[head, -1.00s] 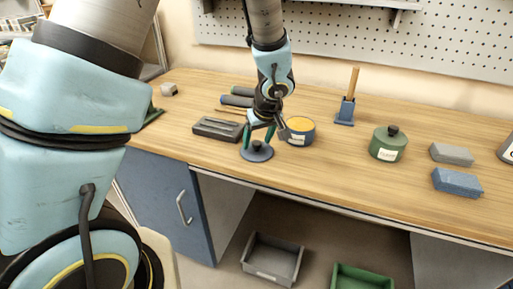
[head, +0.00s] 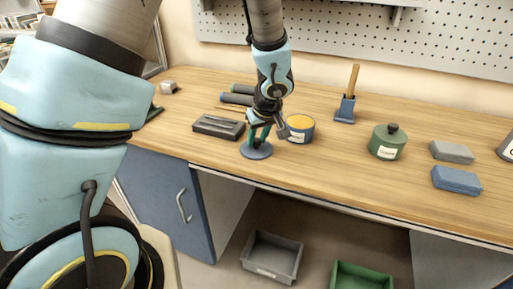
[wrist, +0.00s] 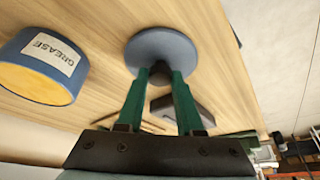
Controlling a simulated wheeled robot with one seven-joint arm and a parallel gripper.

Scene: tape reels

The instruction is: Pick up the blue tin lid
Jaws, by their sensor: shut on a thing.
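The blue tin lid (head: 257,152) is a flat disc lying on the workbench near its front edge, left of the open tin. It also shows at the top of the wrist view (wrist: 178,50). My gripper (head: 260,138) is above the lid, with its green fingers closed on the dark knob at the lid's centre. In the wrist view my gripper (wrist: 160,72) has its fingertips on either side of the knob, which they partly hide. The lid looks level, and I see no clear gap between it and the bench.
An open blue tin (head: 300,136), labelled GREASE in the wrist view, stands close right of my gripper. A dark block (head: 218,127) lies to the left. A lidded green tin (head: 387,148), a grey block (head: 452,151) and a blue block (head: 457,181) are farther right, with bare bench between.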

